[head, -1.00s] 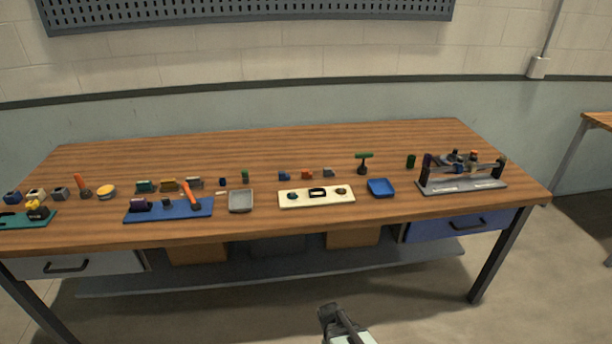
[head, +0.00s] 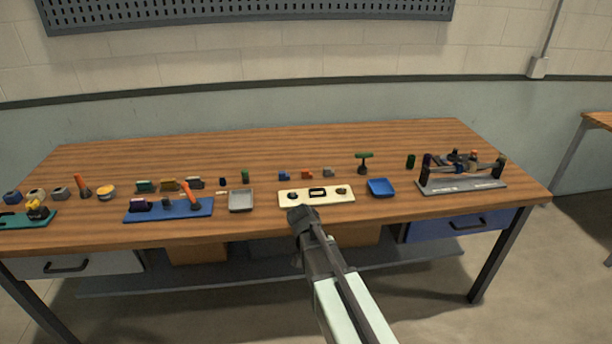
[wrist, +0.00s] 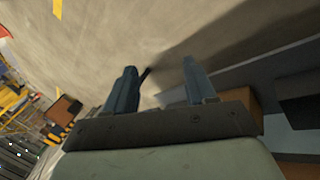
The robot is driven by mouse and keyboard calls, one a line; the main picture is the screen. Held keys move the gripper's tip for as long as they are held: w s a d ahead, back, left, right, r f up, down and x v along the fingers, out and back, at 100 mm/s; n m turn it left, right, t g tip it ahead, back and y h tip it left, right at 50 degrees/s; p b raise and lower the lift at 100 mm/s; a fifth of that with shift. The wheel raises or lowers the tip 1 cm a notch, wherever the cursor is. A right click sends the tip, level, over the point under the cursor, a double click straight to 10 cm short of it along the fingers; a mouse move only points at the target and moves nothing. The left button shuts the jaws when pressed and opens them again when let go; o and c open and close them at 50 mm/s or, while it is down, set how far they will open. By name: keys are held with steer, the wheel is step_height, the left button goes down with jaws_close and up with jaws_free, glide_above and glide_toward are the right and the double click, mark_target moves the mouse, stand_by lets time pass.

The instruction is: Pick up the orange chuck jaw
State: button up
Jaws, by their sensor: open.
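A small orange block (head: 307,174), which looks like the orange chuck jaw, sits on the table behind the cream fixture plate (head: 316,203). It stands between a blue block (head: 284,176) and a grey block (head: 328,172). My gripper (head: 301,214) is at the table's front edge, in front of the cream plate and apart from the orange block. In the wrist view my gripper (wrist: 160,88) is open, with nothing between its two fingers. The orange block is not in the wrist view, which shows mostly floor.
A blue tray (head: 381,188) and a green T-handled tool (head: 364,162) stand to the right of the orange block. A grey tray (head: 240,201) lies to the left. A roller fixture (head: 461,184) stands at far right. The table's back strip is clear.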

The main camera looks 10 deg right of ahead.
steer(key=w+a+r+m+t, duration=0.1)
steer(key=w+r+m, duration=0.1)
steer(key=w+r, duration=0.5)
steer(key=w+a+r+m, duration=0.1)
steer(key=w+r+m, duration=0.25)
steer(key=r, duration=0.75)
steer(key=w+a+r+m+t, duration=0.1)
steer(key=w+r, duration=0.4)
steer(key=r, duration=0.4)
steer(key=m+y, duration=0.5)
glide_above(306, 170)
step_height(306, 170, down, 5)
steer(key=shift+n, duration=0.25)
step_height(306, 170, down, 13)
steer(key=shift+f, duration=0.2)
steer(key=shift+c, duration=0.4)
jaws_close()
